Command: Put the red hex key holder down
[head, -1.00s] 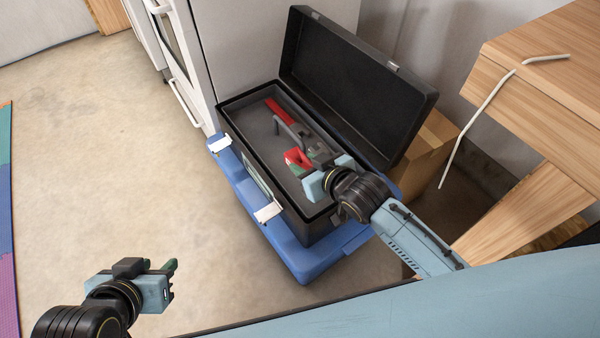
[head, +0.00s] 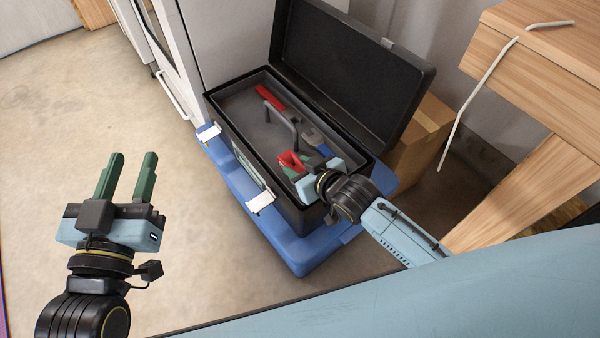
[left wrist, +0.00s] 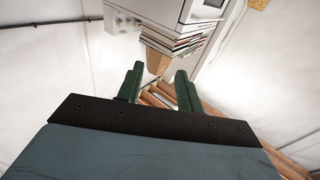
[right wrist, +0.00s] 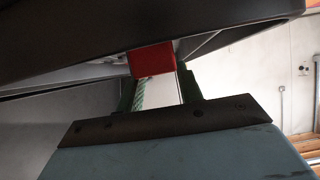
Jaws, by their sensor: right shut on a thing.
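The red hex key holder (head: 290,162) is in my right gripper (head: 297,168), over the near part of the open black toolbox (head: 262,173). In the right wrist view the holder (right wrist: 153,60) sits between the green fingers, which are shut on it. Whether it touches the toolbox's inside is hard to tell. My left gripper (head: 125,180) is open and empty, raised over the floor left of the toolbox. Its spread green fingers also show in the left wrist view (left wrist: 158,88).
A red-handled tool (head: 270,97) and a blue-and-grey tool (head: 317,140) lie inside the toolbox near its grey handle. The toolbox stands on a blue case (head: 290,250). A cardboard box (head: 422,140) and wooden bench (head: 540,75) are at the right. The floor at left is clear.

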